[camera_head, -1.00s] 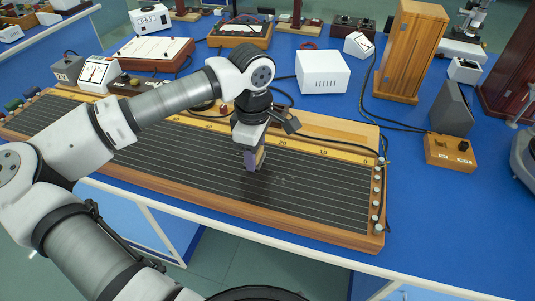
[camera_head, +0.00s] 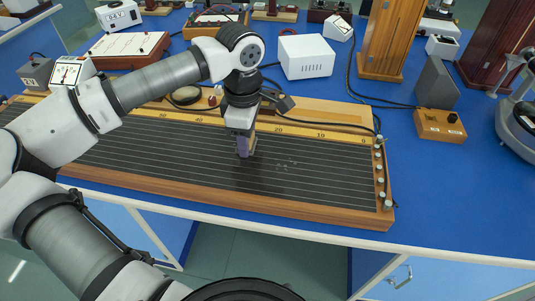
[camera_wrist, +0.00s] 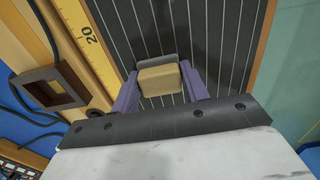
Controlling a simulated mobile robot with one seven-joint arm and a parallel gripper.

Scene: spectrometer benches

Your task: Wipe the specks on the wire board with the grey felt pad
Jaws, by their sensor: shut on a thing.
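The wire board (camera_head: 180,163) is a long dark panel with parallel wires, a wooden frame and a yellow scale. A few small pale specks (camera_head: 285,163) show on it, right of my gripper (camera_head: 245,147). In the wrist view my gripper (camera_wrist: 160,84) has purple fingers shut on a tan block with a grey edge, the felt pad (camera_wrist: 158,79). The pad is over the wires, at or just above the board; contact cannot be told. Its underside is hidden. No specks can be made out in the wrist view.
Terminal posts (camera_head: 380,168) line the board's right end. Behind it stand a white box (camera_head: 304,57) and a tall wooden cabinet (camera_head: 390,38). A wooden switch box (camera_head: 440,125) with cables lies to the right. The blue bench top (camera_head: 450,200) is clear at front right.

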